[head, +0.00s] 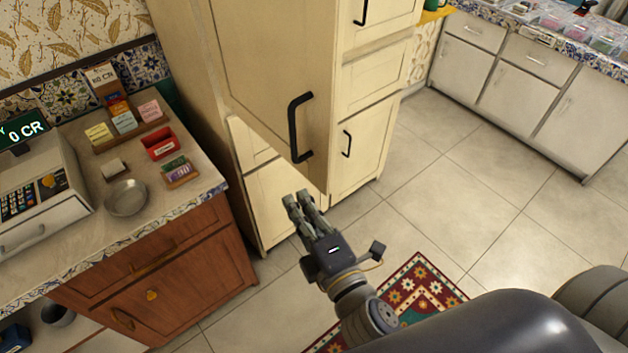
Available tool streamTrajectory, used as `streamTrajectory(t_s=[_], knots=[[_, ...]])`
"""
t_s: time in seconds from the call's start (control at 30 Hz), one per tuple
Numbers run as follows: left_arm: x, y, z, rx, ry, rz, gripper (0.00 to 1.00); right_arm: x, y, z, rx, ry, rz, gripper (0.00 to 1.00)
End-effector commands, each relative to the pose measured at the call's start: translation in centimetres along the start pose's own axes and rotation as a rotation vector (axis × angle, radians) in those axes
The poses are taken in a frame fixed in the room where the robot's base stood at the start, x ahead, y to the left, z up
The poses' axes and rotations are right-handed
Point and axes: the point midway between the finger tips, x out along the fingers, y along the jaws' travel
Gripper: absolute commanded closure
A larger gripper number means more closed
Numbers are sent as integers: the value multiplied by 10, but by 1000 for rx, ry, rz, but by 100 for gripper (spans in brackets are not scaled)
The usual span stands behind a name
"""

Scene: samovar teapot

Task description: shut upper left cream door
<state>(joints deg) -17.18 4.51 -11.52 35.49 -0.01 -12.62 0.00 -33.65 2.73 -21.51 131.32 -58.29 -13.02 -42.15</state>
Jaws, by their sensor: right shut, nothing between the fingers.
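The upper left cream door (268,70) belongs to a tall cream cabinet. It stands open, swung out from the cabinet front, and its lower edge overhangs the lower left door (272,205). A black bar handle (294,128) sits near its free side. My right gripper (297,199) is shut and empty, its fingers pointing up toward the door's lower corner. It appears just below the handle, in front of the lower cabinet; the exact gap to the door is hard to tell. My left gripper is out of view.
The right-hand cabinet doors (362,140) look closed. A wooden counter (160,270) with a cash register (38,195), a metal bowl (125,198) and a red box (160,143) stands at left. A patterned rug (425,285) lies on the tiles. Open floor (455,200) stretches to the right.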

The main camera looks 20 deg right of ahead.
Motion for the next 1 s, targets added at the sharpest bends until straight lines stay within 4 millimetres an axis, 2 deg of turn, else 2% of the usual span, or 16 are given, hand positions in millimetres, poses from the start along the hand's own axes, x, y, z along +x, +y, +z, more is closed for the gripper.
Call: streamTrajectory(t_s=[0.07,0.2,0.4,1.0], knots=[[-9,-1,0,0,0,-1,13,13,4,0,-2,0,3,100],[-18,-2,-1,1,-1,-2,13,17,3,22,-6,0,0,100],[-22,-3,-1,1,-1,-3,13,21,1,37,-1,0,0,100],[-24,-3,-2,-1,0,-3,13,22,1,45,-3,15,1,100]])
